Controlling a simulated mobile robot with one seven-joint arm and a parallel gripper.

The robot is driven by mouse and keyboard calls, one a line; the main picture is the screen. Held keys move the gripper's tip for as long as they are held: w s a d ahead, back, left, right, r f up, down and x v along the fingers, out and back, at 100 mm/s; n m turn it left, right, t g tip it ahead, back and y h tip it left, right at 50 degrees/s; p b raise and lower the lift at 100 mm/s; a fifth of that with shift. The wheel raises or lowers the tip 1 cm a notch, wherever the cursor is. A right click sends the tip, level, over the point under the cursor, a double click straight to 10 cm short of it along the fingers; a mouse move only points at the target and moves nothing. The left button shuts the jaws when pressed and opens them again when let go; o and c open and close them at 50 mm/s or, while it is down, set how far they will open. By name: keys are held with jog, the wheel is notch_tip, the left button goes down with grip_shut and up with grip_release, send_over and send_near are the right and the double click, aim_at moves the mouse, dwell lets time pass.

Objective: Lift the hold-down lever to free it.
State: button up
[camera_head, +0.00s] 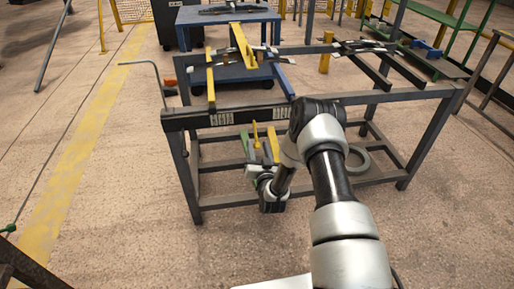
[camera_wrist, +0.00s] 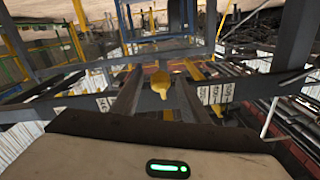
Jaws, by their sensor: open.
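A yellow lever with a rounded end (camera_wrist: 161,82) shows in the wrist view, just beyond and between my fingertips. In the head view, a short yellow piece that looks like the same lever (camera_head: 255,134) stands out below the rack's front beam, between two white labels. My gripper (camera_wrist: 158,76) is open, one finger to each side of the yellow end in the picture. I cannot tell whether a finger touches it. In the head view, my gripper (camera_head: 260,166) is low in front of the rack, partly hidden by my arm.
The dark rack's front beam (camera_head: 195,121) runs across above my gripper. Yellow and blue bars (camera_head: 282,80) cross its top. A ring (camera_head: 357,160) lies on the lower shelf at right. A blue table (camera_head: 190,15) stands behind. The floor at left is mostly clear.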

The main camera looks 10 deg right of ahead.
jog(key=shift+w, duration=0.75)
grip_shut()
jog(key=shift+r, duration=0.15)
